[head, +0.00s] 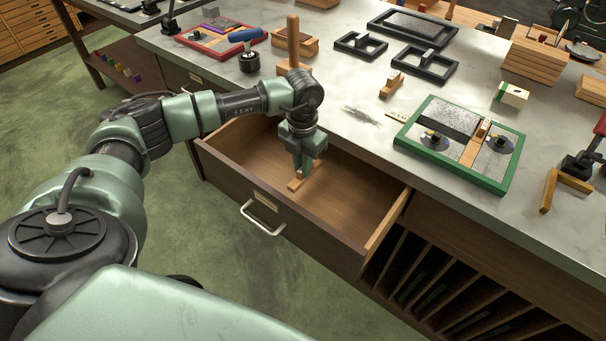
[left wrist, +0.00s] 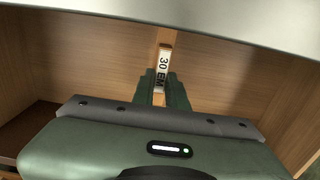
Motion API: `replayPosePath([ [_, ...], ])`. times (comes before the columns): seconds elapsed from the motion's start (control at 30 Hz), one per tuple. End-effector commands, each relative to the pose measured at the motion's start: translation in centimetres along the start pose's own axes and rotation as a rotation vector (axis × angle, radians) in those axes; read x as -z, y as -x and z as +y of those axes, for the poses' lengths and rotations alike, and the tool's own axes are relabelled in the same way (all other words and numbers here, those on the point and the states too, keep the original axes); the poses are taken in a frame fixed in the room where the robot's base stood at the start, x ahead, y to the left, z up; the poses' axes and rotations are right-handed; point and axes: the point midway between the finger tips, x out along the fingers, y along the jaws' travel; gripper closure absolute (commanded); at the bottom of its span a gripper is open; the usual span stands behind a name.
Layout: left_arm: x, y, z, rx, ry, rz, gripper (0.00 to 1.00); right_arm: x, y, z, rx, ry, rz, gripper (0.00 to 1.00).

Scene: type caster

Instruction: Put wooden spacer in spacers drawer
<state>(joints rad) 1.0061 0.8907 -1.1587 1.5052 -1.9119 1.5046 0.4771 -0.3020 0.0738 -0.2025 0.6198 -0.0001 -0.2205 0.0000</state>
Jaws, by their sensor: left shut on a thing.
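The wooden spacer (head: 295,183) is a small light-wood piece; in the left wrist view the spacer (left wrist: 163,62) shows a white label reading "30 EM". My left gripper (head: 304,172) points down into the open drawer (head: 340,205) and is shut on the spacer. The spacer is inside the drawer's outline, low near its floor; I cannot tell whether it touches the floor. The drawer is pulled out, has a metal handle (head: 262,217) and a label plate, and looks otherwise empty. My right gripper is not in view.
The worktop (head: 350,125) lies behind and above the drawer. It holds a green-framed tray (head: 455,172), black frames (head: 423,64), a red tray (head: 215,42) and wooden blocks. Vertical slots (head: 440,275) are below right. The green floor is clear at front.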

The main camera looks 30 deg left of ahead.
Motion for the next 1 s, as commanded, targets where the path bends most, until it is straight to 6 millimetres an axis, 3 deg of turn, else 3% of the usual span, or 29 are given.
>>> replayPosePath([
  [0.2,0.1,-3.3,0.0,0.000,-0.002,0.003,1.00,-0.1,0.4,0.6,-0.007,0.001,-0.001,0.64],
  [0.63,0.1,-4.1,0.0,0.000,-0.002,0.001,1.00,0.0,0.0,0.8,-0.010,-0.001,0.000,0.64],
  [0.67,0.1,-4.0,0.0,0.000,-0.002,0.001,0.81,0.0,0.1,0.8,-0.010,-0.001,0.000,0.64],
  [0.7,0.1,-3.9,0.0,0.000,-0.002,0.001,0.70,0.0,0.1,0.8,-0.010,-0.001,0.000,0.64],
  [0.73,0.1,-3.9,0.0,0.000,-0.002,0.001,0.65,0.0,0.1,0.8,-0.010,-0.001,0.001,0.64],
  [1.0,0.1,-3.9,0.0,0.000,-0.002,0.001,0.65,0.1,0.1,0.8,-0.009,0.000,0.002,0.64],
])
